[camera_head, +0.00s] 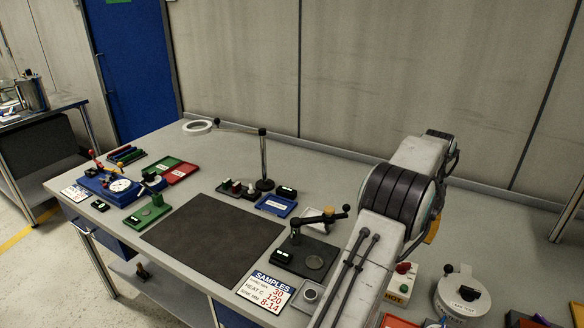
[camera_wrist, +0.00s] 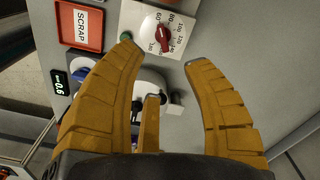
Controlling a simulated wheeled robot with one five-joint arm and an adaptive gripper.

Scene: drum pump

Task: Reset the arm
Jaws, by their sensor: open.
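My arm rises on the right side of the head view, its dark ribbed joint bent above the bench. My gripper is mostly hidden behind the arm there; only a bit of its orange finger (camera_head: 433,232) shows. In the wrist view my gripper (camera_wrist: 163,58) has its orange fingers spread wide, with nothing between them. Below the fingers, partly hidden, is a white round container (camera_wrist: 150,78) with a dark knob on its side. A dial panel with a red knob (camera_wrist: 163,33) lies just past the fingertips.
A red SCRAP tray (camera_wrist: 79,27) lies left of the fingers. The mat is bare.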

